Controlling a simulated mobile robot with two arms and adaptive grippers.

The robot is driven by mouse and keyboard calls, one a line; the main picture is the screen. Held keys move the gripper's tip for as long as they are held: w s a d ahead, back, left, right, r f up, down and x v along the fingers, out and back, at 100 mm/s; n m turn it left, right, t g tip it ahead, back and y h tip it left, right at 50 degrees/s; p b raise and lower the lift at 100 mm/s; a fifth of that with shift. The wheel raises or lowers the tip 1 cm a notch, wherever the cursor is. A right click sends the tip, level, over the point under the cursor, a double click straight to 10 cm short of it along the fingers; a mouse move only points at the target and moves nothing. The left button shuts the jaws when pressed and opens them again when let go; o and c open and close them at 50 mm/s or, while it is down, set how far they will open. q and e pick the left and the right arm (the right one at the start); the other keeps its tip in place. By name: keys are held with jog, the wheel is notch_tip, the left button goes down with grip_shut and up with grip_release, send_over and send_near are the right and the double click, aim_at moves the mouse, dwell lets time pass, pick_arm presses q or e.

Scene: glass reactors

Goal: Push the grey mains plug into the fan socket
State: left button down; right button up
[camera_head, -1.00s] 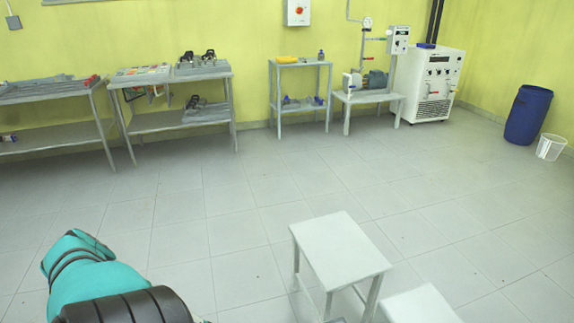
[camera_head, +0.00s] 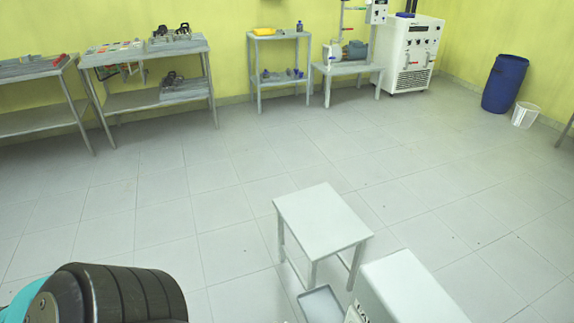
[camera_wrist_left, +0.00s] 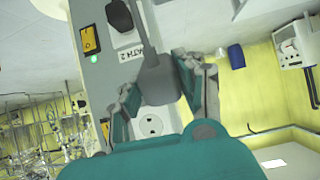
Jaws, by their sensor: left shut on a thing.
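In the left wrist view, my left gripper (camera_wrist_left: 155,88) is shut on the grey mains plug (camera_wrist_left: 157,84), with one finger on each side. The plug is in front of a grey socket panel (camera_wrist_left: 94,72). A round white socket (camera_wrist_left: 149,126) with dark holes shows just below the plug, empty. I cannot read its label, so I cannot tell if it is the fan socket. The plug looks apart from this socket; their distance in depth is unclear. The head view shows only my left arm at the lower left. My right gripper is not in view.
The panel carries a black plug (camera_wrist_left: 119,16) above a "BATH 2" label, an orange switch (camera_wrist_left: 90,40) and a green light. In the head view, a small white table (camera_head: 322,222) and a grey tray (camera_head: 322,303) stand in front.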

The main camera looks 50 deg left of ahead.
pick_arm(q)
jog(key=shift+d+r+b, duration=0.1)
jog(key=shift+d+b, duration=0.2)
jog(key=shift+b, duration=0.2)
jog(key=shift+d+r+t+h+b, duration=0.4)
jog(key=shift+d+r+t+b, duration=0.3)
jog(key=shift+t+b, duration=0.3)
pick_arm(e)
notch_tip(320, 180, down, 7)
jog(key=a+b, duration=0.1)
jog(key=b, duration=0.3)
pick_arm(q)
jog(key=d+r+t, duration=0.1)
jog(key=d+r+t+h, duration=0.1)
jog(key=r, duration=0.1)
jog(key=d+r+t, duration=0.1)
jog(key=shift+w+d+r+h+b, duration=0.1)
jog(key=shift+d+r+h+b, duration=0.2)
jog(key=shift+r+h+b, duration=0.1)
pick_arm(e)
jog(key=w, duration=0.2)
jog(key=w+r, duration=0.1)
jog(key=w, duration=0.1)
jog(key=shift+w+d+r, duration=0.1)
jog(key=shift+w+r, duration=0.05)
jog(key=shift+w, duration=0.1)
pick_arm(q)
jog(key=shift+d, duration=0.1)
